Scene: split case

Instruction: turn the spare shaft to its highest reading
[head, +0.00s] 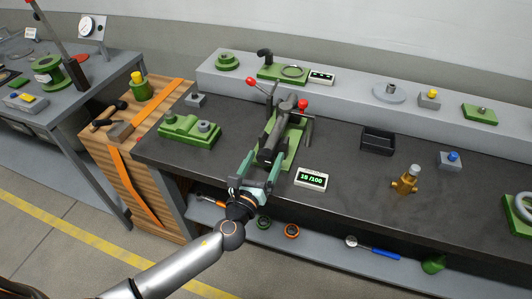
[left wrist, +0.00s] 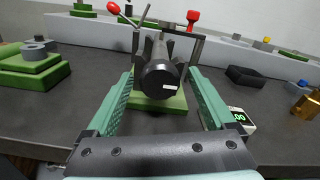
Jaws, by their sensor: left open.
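A dark grey shaft (head: 271,145) lies in a green-based fixture (head: 292,158) on the workbench, its round end towards me. In the left wrist view the end face of the shaft (left wrist: 160,78) carries a small white label. A white display box (head: 311,178) beside the fixture shows green digits that look like 18 /100; it is partly cut by a finger in the wrist view (left wrist: 239,119). My left gripper (head: 262,172) is open, its teal fingers on either side of the shaft's near end, with gaps showing. My right gripper is out of view.
A red-knobbed lever (head: 252,84) and a red knob (head: 302,104) rise from the fixture's back. A green block (head: 190,131) stands left, a black tray (head: 377,141) and brass part (head: 407,180) right. A second device (head: 283,72) with its own display (head: 321,77) sits on the rear shelf.

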